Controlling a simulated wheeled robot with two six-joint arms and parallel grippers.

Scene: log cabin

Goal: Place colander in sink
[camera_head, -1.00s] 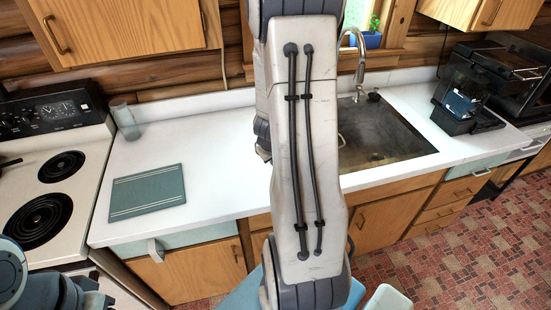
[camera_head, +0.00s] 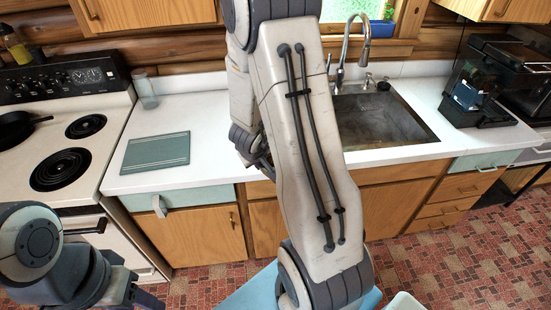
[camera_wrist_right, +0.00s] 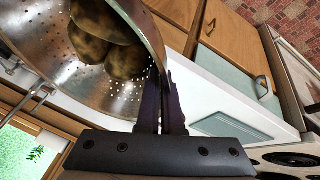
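The metal colander (camera_wrist_right: 85,75) fills the upper left of the right wrist view and holds several brownish round potatoes (camera_wrist_right: 110,45). My right gripper (camera_wrist_right: 162,95) is shut on its rim, with the fingers close together at the wall. In the head view my right gripper (camera_head: 262,163) shows only partly beside my own arm, left of the sink, and the colander is hidden. The sink (camera_head: 380,122) is a dark metal basin set in the white counter, partly covered by my arm. My left gripper (camera_head: 145,299) is cut off at the bottom left edge; its opening is unclear.
A curved faucet (camera_head: 350,45) rises behind the sink. A green board (camera_head: 156,152) lies on the counter (camera_head: 215,120), with a glass (camera_head: 144,90) near the stove (camera_head: 105,155). A dark coffee maker (camera_head: 475,95) stands right of the sink. Bare counter lies around the board.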

